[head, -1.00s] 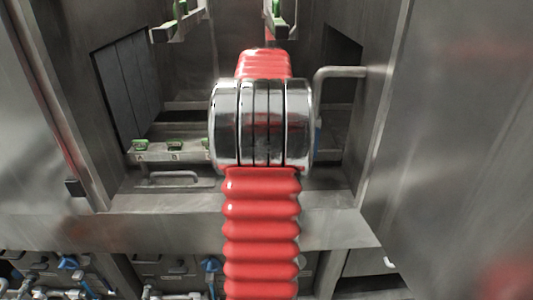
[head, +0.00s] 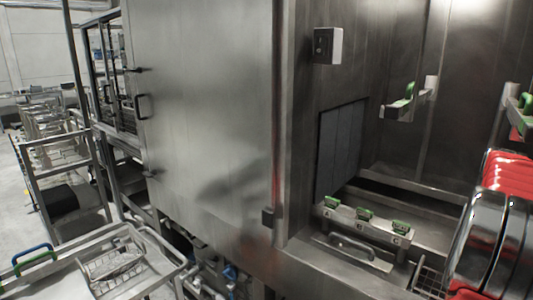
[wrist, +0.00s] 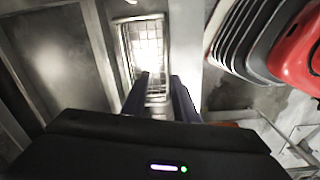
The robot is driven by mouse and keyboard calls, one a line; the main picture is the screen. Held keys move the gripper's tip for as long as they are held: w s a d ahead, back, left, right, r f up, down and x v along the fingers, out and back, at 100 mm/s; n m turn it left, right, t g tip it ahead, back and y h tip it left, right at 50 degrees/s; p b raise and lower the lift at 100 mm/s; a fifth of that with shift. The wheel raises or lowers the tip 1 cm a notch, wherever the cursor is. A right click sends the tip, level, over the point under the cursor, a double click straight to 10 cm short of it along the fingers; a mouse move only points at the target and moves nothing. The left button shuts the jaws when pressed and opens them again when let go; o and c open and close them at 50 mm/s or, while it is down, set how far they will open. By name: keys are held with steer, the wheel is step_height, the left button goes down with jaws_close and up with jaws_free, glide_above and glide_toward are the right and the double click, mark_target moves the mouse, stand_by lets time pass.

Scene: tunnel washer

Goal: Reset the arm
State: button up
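My arm, with red bellows and shiny metal rings, shows at the right edge of the head view; my gripper itself is out of that view. In the wrist view my gripper (wrist: 158,78) has its two dark fingers apart, with nothing seen held between them. A bright wire-mesh basket or rack (wrist: 145,45) lies beyond the fingertips. I cannot tell how far it is from them.
The open washer chamber (head: 400,150) is at right, with several green clips (head: 364,214) on a ledge. A steel door panel (head: 205,110) stands left of it. A tray table (head: 130,255) with a wire basket (head: 112,265) stands front left. Racks (head: 60,130) stand behind.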

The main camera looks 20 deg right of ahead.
steer(key=w+a+f+m+t+h, duration=0.1)
steer(key=w+a+m, duration=0.3)
steer(key=a, duration=0.9)
steer(key=w+a+f+m+t, duration=0.1)
steer(key=w+a+f+m, duration=0.2)
steer(key=a, duration=1)
steer(key=s+a+r+n+t, duration=0.1)
steer(key=a+n, duration=0.1)
steer(key=a, duration=1.1)
steer(key=s+a+r+n+t+y, duration=0.1)
steer(key=a+r+n+t, duration=0.1)
steer(key=a, duration=1.1)
steer(key=shift+s+a+r+y, duration=0.2)
steer(key=shift+s+a+y, duration=0.1)
steer(key=shift+s+a, duration=0.1)
steer(key=shift+d, duration=0.1)
